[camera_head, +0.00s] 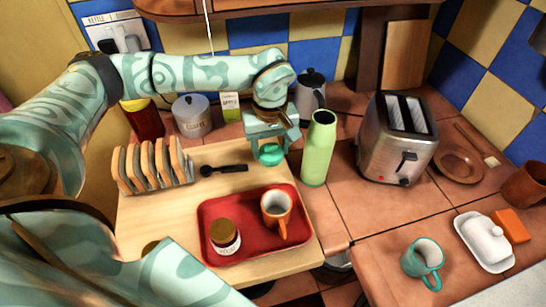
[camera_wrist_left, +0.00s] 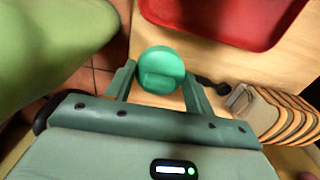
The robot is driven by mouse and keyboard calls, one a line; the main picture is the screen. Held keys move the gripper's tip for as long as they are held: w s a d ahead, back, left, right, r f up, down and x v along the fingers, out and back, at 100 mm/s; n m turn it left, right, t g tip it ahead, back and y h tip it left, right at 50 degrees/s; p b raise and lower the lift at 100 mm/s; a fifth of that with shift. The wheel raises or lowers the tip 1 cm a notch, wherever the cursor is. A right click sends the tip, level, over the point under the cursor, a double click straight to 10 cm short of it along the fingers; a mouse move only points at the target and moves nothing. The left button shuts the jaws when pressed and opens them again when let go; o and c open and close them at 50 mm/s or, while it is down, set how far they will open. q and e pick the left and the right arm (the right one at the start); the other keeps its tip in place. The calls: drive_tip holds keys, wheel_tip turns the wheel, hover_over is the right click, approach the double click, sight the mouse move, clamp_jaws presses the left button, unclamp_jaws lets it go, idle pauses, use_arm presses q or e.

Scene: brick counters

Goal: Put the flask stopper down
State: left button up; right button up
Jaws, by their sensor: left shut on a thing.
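The flask stopper (camera_head: 270,154) is a round green cap. It is held between the fingers of my left gripper (camera_head: 268,143), over the back right edge of the wooden board (camera_head: 165,221). In the left wrist view the stopper (camera_wrist_left: 161,70) sits between the two fingertips (camera_wrist_left: 158,84), with wood behind it. I cannot tell whether it touches the board. The light green flask (camera_head: 318,150) stands upright and open-topped on the tiles, just right of the gripper. It shows blurred and close in the left wrist view (camera_wrist_left: 50,45). My right gripper is not in view.
On the board are a red tray (camera_head: 250,252) with a jar (camera_head: 225,238) and orange mug (camera_head: 276,210), a toast rack (camera_head: 152,168) and a black spoon (camera_head: 224,169). A toaster (camera_head: 398,140) stands right of the flask. Bare board lies between spoon and tray.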

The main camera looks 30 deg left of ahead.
sight(272, 148)
use_arm(q)
drive_tip(key=w+f, duration=0.1)
drive_tip(key=w+a+f, duration=0.1)
drive_tip(key=shift+f+b, duration=0.3)
drive_tip(key=shift+f, duration=0.05)
drive_tip(key=shift+w+a+f, duration=0.15)
drive_tip(key=shift+w+f, duration=0.1)
drive_tip(key=shift+f, duration=0.15)
wheel_tip(272, 148, down, 4)
drive_tip(key=shift+w+a+r+b, duration=0.1)
drive_tip(key=shift+w+r+b, duration=0.1)
drive_tip(key=shift+b, duration=0.5)
drive_tip(key=shift+r, duration=0.15)
drive_tip(key=o, duration=1)
drive_tip(key=shift+c, duration=0.2)
